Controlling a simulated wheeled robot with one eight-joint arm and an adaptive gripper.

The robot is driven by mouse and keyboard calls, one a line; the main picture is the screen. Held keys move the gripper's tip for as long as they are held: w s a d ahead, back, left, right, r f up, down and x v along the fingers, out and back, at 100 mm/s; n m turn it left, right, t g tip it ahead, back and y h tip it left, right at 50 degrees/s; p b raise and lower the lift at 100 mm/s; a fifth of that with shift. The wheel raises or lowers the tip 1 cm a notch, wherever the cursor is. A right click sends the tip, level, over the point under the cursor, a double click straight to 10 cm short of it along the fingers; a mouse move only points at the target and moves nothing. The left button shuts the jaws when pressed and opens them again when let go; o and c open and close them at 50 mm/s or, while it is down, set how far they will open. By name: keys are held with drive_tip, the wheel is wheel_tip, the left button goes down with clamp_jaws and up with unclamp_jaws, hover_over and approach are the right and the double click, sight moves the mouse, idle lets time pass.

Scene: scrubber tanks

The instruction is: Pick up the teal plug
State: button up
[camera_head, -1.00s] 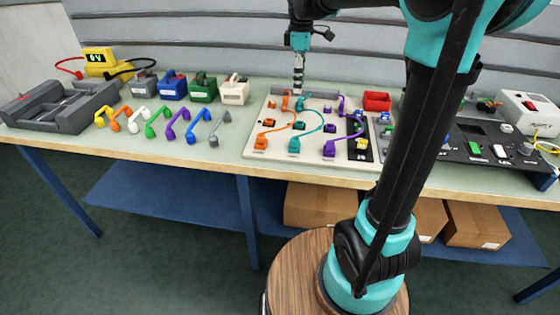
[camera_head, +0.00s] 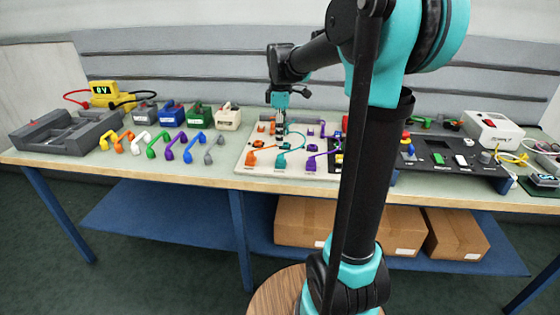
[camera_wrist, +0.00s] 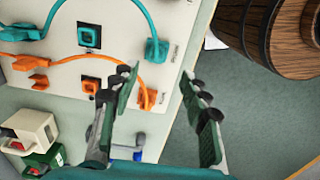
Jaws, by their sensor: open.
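A board (camera_head: 240,165) on the bench carries orange, teal and purple cords. A teal plug (camera_head: 282,162) stands at the board's front edge, and it also shows in the wrist view (camera_wrist: 156,51). A teal cord runs from it to another teal plug (camera_wrist: 28,30) at the back of the board. My gripper (camera_head: 280,133) is low above the board, behind the front teal plug. In the wrist view my gripper (camera_wrist: 160,76) is open and empty, with the front teal plug just beyond the gap between the fingertips.
An orange plug (camera_wrist: 143,97) sits beside the front teal plug, close to one finger. A teal-rimmed socket (camera_wrist: 89,37) is on the board. Several coloured handles and boxes, such as the green box (camera_head: 199,115), stand to the left. A dark panel (camera_head: 460,172) lies right.

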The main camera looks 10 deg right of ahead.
sight(281, 156)
drive_tip(key=shift+w+f, duration=0.15)
drive_tip(key=shift+f, duration=2)
drive_tip(key=shift+w+f, duration=0.15)
drive_tip(key=shift+f, duration=1.95)
clamp_jaws()
